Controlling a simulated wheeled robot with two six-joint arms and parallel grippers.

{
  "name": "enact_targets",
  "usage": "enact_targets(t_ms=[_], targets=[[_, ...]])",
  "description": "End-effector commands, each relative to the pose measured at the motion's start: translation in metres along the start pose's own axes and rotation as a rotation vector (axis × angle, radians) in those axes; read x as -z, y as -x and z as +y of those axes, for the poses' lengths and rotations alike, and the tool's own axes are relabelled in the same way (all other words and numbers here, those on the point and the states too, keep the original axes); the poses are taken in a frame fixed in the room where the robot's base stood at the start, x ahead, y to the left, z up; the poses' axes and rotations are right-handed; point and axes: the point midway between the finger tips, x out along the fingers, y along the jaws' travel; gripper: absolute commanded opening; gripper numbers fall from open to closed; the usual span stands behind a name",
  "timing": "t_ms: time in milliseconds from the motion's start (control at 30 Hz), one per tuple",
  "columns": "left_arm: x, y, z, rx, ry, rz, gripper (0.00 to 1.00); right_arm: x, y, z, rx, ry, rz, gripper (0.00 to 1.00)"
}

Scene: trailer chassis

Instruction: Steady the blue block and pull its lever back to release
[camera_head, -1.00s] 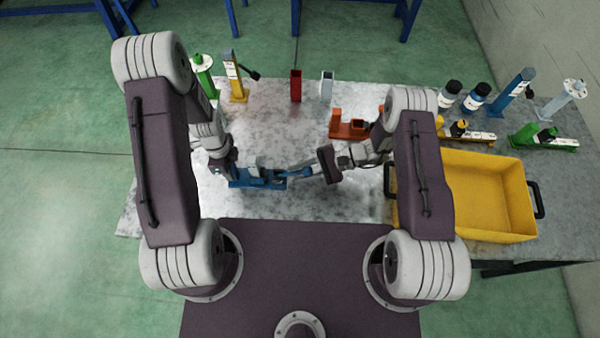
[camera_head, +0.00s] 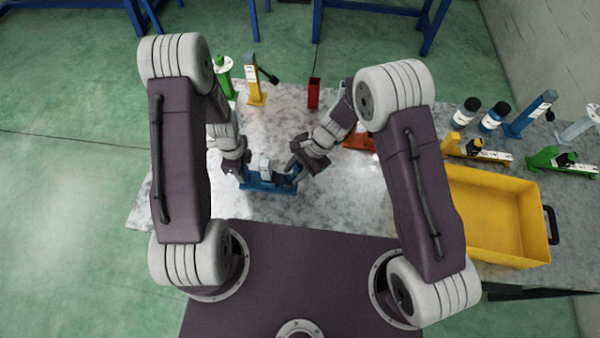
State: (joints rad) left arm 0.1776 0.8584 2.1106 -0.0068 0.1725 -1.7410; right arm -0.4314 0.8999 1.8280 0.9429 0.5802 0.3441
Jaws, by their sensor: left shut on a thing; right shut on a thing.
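The blue block (camera_head: 266,188) lies on the grey table in front of my base, between my two grippers. A pale upright part (camera_head: 264,166) stands on its middle. My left gripper (camera_head: 243,180) is at the block's left end and is shut on the block. My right gripper (camera_head: 293,171) is at the block's right end, shut on what appears to be its lever. The lever itself is mostly hidden by the fingers, so its exact angle cannot be told.
A yellow bin (camera_head: 495,215) stands at the right of the table (camera_head: 340,205). Red (camera_head: 314,94), yellow (camera_head: 256,85) and green (camera_head: 225,75) upright pieces stand at the back. An orange piece (camera_head: 359,139) is partly behind my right arm. The table front right of the block is clear.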

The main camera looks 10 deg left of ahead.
Motion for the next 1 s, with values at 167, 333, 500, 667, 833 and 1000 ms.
enact_targets(t_ms=[167, 333, 500, 667, 833, 1000], targets=[[0.001, 0.001, -0.001, 0.001, -0.001, 0.0, 0.0, -0.008, -0.003, -0.007, 0.001, 0.001, -0.005, 0.0], [0.001, 0.0, 0.0, 0.001, -0.001, 0.0, 0.0, -0.011, -0.005, -0.011, 0.003, -0.001, -0.005, 0.0], [0.001, 0.0, 0.0, 0.0, -0.002, 0.0, 0.0, -0.013, -0.006, -0.014, 0.003, -0.002, -0.005, 0.0], [0.001, 0.0, 0.0, 0.0, -0.002, 0.0, 0.0, -0.014, -0.006, -0.015, 0.003, -0.002, -0.005, 0.0], [0.001, 0.0, 0.0, -0.001, -0.003, 0.0, 0.0, -0.014, -0.006, -0.015, 0.004, -0.002, -0.005, 0.0], [0.001, 0.0, 0.0, -0.001, -0.003, 0.0, 0.0, -0.014, -0.006, -0.015, 0.004, -0.002, -0.005, 0.0]])
